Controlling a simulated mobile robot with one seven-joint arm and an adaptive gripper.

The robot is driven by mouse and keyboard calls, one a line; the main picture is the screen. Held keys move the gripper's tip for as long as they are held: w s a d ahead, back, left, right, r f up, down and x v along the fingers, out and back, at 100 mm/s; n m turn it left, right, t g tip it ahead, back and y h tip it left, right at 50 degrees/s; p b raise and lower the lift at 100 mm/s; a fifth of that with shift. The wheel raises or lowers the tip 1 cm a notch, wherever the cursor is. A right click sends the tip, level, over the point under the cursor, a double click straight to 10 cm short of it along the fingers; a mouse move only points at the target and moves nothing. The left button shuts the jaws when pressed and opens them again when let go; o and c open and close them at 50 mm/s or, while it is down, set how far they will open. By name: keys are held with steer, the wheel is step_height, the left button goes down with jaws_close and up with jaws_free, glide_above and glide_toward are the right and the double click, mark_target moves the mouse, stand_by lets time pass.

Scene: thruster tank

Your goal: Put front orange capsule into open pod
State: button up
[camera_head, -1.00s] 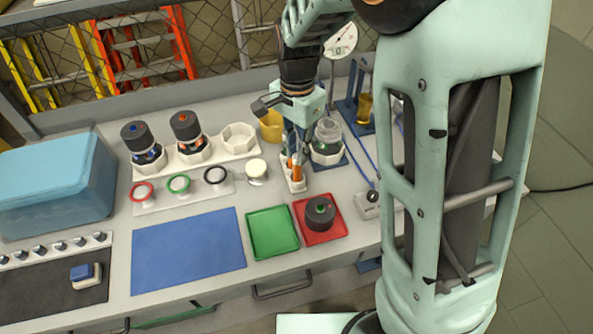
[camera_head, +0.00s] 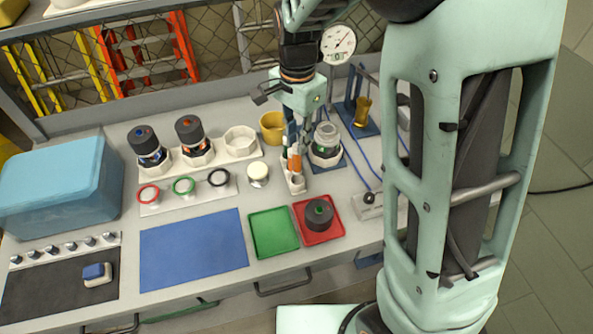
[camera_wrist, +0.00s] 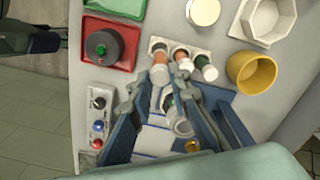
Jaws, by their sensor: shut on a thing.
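My gripper (camera_head: 292,148) points down over the white capsule holder (camera_head: 294,186) and is shut on an orange capsule (camera_head: 295,163), held upright at the holder. The fingers partly hide it. The wrist view shows my gripper (camera_wrist: 171,82) with capsules close by its fingertips; which one is between them is hard to tell there. The pod with a clear jar-like body (camera_head: 326,146) stands just right of my gripper on a blue base. I cannot clearly tell its open top.
A yellow cup (camera_head: 271,127) stands behind. A red tray (camera_head: 333,229) with a dark cap (camera_head: 319,214) and a green tray (camera_head: 272,236) lie in front. A gauge (camera_head: 338,44) rises behind the pod. A blue mat (camera_head: 193,250) is clear.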

steer(key=shift+r+p, duration=1.35)
steer(key=shift+r, duration=0.6)
steer(key=shift+w, duration=0.1)
